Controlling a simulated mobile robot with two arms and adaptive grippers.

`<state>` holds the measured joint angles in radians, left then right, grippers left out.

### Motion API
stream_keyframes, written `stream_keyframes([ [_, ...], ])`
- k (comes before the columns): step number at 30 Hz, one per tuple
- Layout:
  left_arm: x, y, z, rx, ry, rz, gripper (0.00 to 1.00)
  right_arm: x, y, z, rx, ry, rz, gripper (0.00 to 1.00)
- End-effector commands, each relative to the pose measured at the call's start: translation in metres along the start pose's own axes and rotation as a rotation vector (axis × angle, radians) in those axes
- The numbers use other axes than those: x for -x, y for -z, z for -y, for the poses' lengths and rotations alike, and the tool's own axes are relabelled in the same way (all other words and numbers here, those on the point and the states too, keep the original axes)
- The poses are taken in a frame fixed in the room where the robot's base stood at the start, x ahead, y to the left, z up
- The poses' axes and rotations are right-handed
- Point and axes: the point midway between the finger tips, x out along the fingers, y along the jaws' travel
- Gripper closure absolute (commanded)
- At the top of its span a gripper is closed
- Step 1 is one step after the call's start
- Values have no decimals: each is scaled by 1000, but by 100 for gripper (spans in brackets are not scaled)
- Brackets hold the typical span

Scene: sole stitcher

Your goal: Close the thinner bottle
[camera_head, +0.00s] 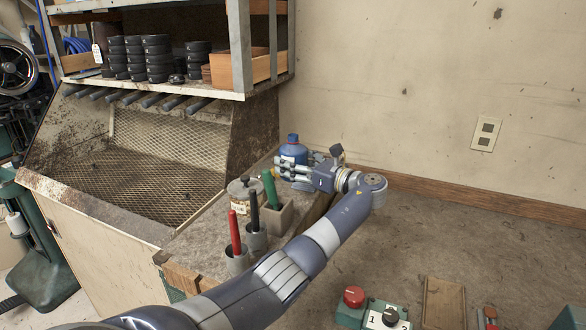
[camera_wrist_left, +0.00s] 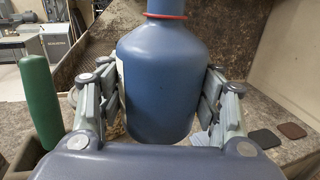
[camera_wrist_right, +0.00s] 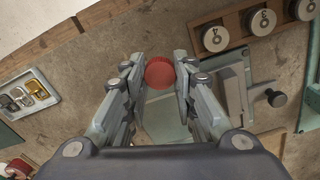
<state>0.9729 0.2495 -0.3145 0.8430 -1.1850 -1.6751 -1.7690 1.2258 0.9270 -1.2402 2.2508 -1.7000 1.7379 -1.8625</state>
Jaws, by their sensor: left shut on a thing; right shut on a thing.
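The blue bottle (camera_head: 290,151) stands at the back end of the side worktop. A red ring shows at its neck, and the neck's top is cut off in the left wrist view (camera_wrist_left: 158,75). My left gripper (camera_head: 287,170) is shut around the bottle's body, its fingers (camera_wrist_left: 160,100) on both sides. My right gripper (camera_wrist_right: 160,85) shows only in the right wrist view. The right arm is out of the head view.
Beside the left arm stand a lidded pot (camera_head: 243,194) and holders with red, black and green-handled tools (camera_head: 269,190). A control box (camera_head: 372,314) with a red button lies at the front right. The bench behind it is mostly clear.

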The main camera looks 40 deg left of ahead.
Motion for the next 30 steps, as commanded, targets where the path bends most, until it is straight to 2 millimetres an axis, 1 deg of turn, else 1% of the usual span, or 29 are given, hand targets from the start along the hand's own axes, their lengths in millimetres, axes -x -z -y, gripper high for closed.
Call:
stream_keyframes([
  [6, 0, -6, 0, 2, 0, 1, 69, 0, 0, 0, 0, 0, 0, 81],
  [17, 0, -6, 0, 1, 0, 1, 69, 0, 0, 0, 0, 0, 0, 81],
  [18, 0, -6, 0, 1, 0, 1, 43, 0, 0, 0, 0, 0, 0, 81],
  [23, 0, -6, 0, 1, 0, 1, 79, 0, 0, 0, 0, 0, 0, 81],
  [24, 0, -6, 0, 1, 0, 1, 83, 0, 0, 0, 0, 0, 0, 81],
  [30, 0, -6, 0, 1, 0, 1, 83, 0, 0, 0, 0, 0, 0, 81],
])
